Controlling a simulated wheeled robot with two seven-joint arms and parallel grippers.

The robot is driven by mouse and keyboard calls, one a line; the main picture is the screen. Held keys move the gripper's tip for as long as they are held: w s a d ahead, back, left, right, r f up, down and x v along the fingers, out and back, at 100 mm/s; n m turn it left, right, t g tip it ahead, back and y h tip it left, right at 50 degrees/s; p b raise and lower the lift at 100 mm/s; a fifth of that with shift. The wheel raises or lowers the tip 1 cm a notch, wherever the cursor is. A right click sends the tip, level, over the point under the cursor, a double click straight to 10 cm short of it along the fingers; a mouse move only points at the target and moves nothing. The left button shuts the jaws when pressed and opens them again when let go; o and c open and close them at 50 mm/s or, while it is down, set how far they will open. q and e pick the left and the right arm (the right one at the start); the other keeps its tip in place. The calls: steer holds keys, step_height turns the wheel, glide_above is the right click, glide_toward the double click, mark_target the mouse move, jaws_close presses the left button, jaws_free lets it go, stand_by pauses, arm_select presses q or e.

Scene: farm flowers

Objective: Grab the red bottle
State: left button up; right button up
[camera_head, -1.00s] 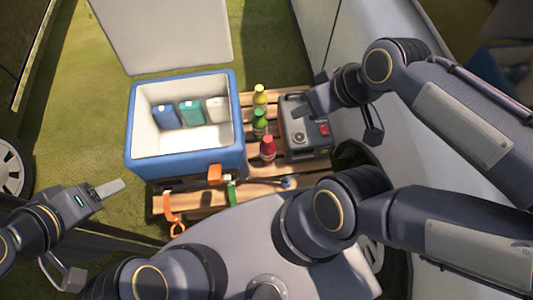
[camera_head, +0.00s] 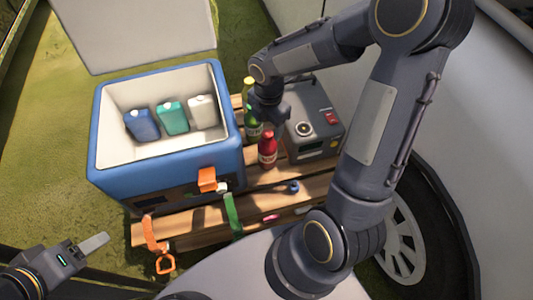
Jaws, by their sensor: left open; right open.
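The red bottle (camera_head: 267,151) stands upright on the wooden pallet, between the blue cooler and the grey box. My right gripper (camera_head: 268,121) points down just above and behind the red bottle's top, close to the green bottle. It is open, its fingers are partly hidden, and I cannot tell whether it touches either bottle. The green bottle (camera_head: 253,129) stands behind the red one, partly covered by the gripper. A yellow bottle (camera_head: 248,84) is further back, mostly hidden. My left gripper (camera_head: 88,258) is open and empty at the lower left, far from the bottles.
The open blue cooler (camera_head: 165,172) holds blue, teal and white containers. A grey box (camera_head: 318,137) stands close to the right of the bottles. Orange and green straps (camera_head: 232,214) hang at the pallet's front (camera_head: 190,228). Grass lies open at left.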

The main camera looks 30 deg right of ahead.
mark_target(267, 133)
step_height(267, 133, down, 5)
steer(key=shift+w+a+f+b, duration=0.1)
steer(key=shift+a+b, duration=0.05)
steer(key=shift+b, duration=0.95)
steer(key=shift+r, duration=0.2)
jaws_close()
